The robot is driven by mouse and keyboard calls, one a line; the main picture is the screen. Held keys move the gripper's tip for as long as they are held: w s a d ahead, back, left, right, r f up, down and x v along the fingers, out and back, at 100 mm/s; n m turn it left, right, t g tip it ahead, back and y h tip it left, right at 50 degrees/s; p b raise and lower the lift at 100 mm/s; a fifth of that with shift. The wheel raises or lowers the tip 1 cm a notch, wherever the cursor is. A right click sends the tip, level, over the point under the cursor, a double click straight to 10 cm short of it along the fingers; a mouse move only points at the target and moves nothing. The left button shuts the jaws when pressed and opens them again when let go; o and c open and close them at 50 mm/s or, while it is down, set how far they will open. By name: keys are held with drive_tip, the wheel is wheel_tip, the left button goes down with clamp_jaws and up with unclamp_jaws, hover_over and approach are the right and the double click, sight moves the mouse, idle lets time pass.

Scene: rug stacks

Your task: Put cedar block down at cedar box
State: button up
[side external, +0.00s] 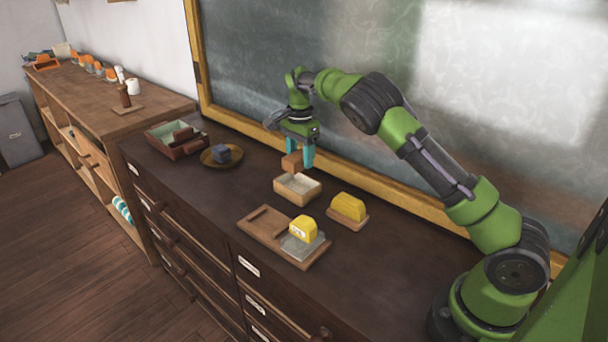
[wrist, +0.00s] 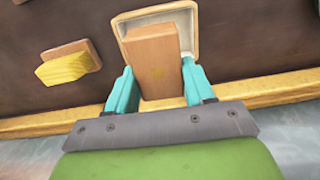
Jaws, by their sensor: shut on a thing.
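My gripper (side external: 300,152) is shut on the cedar block (side external: 291,163), a plain reddish-brown wooden block. In the wrist view the cedar block (wrist: 155,60) lies between my two teal fingers (wrist: 155,88). A small open wooden box with a pale lining, which I take for the cedar box (side external: 297,194), stands on the dark cabinet top just below. In the wrist view the box's rim (wrist: 122,24) shows around the far part of the block. In the side view the block appears above the box. The block hides much of the box's inside in the wrist view.
A yellow block on a wooden base (side external: 348,208) stands right of the box. A wooden tray (side external: 262,223) with a grey plate and another yellow block is in front. A round dish (side external: 210,161) with a dark block and a reddish bin (side external: 163,146) lie left. The chalkboard (side external: 400,130) rises behind.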

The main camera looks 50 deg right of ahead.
sight(300, 189)
wheel_tip(300, 189, down, 8)
drive_tip(key=shift+r, duration=0.1)
idle(0.4)
drive_tip(key=o, duration=1)
drive_tip(key=shift+f, duration=0.2)
